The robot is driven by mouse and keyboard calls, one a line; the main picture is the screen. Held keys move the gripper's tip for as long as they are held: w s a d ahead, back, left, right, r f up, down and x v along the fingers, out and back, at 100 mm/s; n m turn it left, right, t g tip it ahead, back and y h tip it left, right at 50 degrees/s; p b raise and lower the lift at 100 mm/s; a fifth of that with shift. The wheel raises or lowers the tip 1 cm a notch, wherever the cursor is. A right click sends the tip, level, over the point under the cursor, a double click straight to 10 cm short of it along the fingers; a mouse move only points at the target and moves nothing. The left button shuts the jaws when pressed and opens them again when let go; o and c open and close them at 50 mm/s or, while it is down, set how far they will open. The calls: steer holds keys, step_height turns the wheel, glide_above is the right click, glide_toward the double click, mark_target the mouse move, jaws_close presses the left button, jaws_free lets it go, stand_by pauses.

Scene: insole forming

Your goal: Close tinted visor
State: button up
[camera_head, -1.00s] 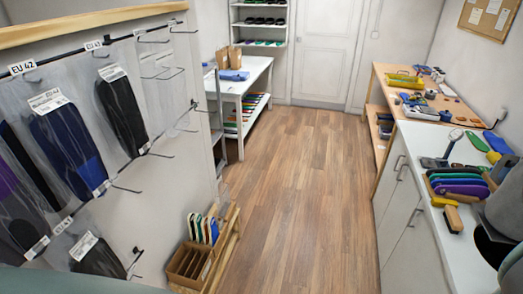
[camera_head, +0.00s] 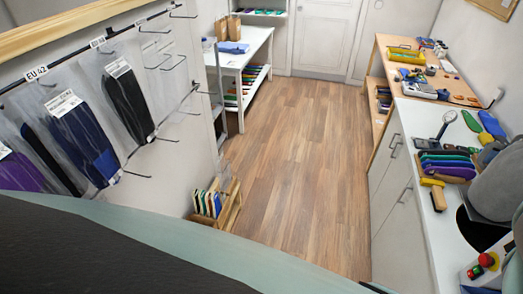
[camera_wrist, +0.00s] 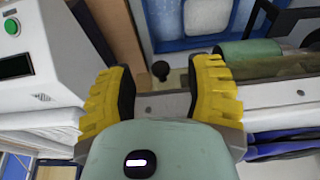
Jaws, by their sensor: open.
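The tinted visor cannot be picked out with certainty in either view. My gripper (camera_wrist: 161,92) shows in the wrist view with its two yellow ribbed fingers spread apart and nothing held between them. A small black knob (camera_wrist: 160,70) appears in the gap between the fingertips, on or in front of a pale metal part; I cannot tell its distance or whether it belongs to the visor. Beyond it is a blue-framed panel (camera_wrist: 200,42) with pale shapes behind it. My gripper does not show in the head view.
A white control box (camera_wrist: 50,60) with a green button and dark display stands left in the wrist view. In the head view, a white cabinet (camera_head: 425,220) at right bears colored insoles (camera_head: 447,163) and a red emergency button (camera_head: 486,260).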

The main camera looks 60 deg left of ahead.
steer(key=shift+d+r+g+y, duration=0.15)
steer(key=shift+r+g+y, duration=0.05)
steer(key=shift+g+y, duration=0.25)
steer(key=shift+r+g+y+b, duration=0.15)
steer(key=shift+g+y+b, duration=0.3)
steer(key=shift+y+b, duration=0.1)
steer(key=shift+r, duration=0.1)
